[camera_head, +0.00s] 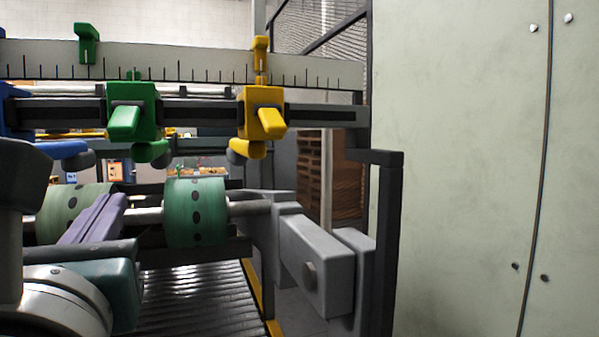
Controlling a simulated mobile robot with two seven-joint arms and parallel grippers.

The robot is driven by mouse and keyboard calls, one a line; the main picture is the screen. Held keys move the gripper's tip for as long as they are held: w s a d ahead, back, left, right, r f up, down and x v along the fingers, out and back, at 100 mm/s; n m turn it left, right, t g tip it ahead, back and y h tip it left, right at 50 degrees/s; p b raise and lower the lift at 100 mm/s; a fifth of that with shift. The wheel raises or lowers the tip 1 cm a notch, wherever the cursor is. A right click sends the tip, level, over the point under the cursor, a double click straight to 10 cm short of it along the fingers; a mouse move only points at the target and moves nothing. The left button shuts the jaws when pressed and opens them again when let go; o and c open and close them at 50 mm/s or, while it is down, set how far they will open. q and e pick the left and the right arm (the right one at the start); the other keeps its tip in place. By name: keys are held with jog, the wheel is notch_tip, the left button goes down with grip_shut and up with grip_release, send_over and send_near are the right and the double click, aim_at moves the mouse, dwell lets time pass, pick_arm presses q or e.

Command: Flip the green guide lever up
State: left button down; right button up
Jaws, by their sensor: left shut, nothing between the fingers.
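The green guide (149,114) is a block clamped on the dark horizontal rail. Its green lever (124,122) sticks out from the block's front toward me and slightly down. A green pointer (87,45) stands at the ruler above, left of the block. My left gripper (117,203) is at the lower left, below the green guide and apart from it. Its purple-grey fingers are shut with nothing between them, and they overlap the rollers in the picture. My right gripper is not in view.
A yellow guide (262,112) sits to the right on the same rail, with part of a blue one (63,149) at the left edge. Green rollers (196,212) lie on a shaft below. A grey bracket (318,262) and dark post (381,240) stand right, beside a pale panel (455,150).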

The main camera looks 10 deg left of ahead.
aim_at(125, 118)
pick_arm(q)
jog(key=shift+a, duration=0.1)
jog(key=w+a+r+p, duration=0.2)
jog(key=w+a+r, duration=0.2)
jog(key=w+r, duration=0.1)
jog(key=shift+w+r+p, duration=0.15)
jog(key=shift+w+p, duration=0.25)
jog(key=shift+w, duration=0.4)
